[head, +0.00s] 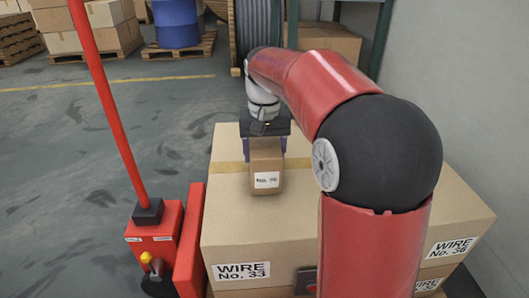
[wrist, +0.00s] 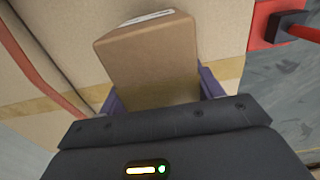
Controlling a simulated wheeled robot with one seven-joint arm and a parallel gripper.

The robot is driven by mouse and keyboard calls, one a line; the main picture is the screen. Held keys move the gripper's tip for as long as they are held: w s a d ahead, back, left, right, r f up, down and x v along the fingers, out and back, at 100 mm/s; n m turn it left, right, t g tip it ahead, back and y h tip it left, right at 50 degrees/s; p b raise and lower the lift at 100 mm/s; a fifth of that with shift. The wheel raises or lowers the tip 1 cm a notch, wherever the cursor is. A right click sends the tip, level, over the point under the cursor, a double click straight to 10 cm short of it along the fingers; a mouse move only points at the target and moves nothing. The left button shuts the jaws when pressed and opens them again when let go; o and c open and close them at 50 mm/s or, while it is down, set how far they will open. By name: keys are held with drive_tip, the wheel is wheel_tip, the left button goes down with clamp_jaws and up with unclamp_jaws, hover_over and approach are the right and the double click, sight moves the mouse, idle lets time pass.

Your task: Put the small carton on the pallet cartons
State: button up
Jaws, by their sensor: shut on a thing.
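The small carton (head: 266,171) is a brown box with a white label, in the middle of the head view. My gripper (head: 266,150) is shut on it, with a finger on either side. In the wrist view the small carton (wrist: 150,62) sits between the purple fingers of my gripper (wrist: 160,92). The pallet cartons (head: 225,225) are large tan boxes marked "WIRE No. 33" and "WIRE No. 36", with tape across the top. The small carton is over their top; I cannot tell whether it touches.
A red pallet jack (head: 155,245) with an upright red handle stands left of the pallet cartons. A grey wall (head: 470,100) is at the right. Behind are a cable reel (head: 256,35), a blue drum (head: 177,22) on a pallet and stacked boxes (head: 85,28). The floor at left is open.

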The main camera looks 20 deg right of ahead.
drive_tip(key=o, duration=1.3)
drive_tip(key=shift+f, duration=0.1)
wheel_tip(320, 180, up, 12)
drive_tip(key=p, duration=0.3)
drive_tip(key=s+f+n+t, duration=0.1)
drive_tip(key=s+f, duration=0.4)
drive_tip(key=s, duration=0.6)
drive_tip(key=s+f+n+t, duration=0.1)
drive_tip(key=s+f+t, duration=0.3)
drive_tip(key=s, duration=0.8)
wheel_tip(320, 180, down, 2)
drive_tip(key=shift+a+f+t, duration=0.15)
drive_tip(key=shift+a+t, duration=0.15)
drive_tip(key=shift+a, duration=0.15)
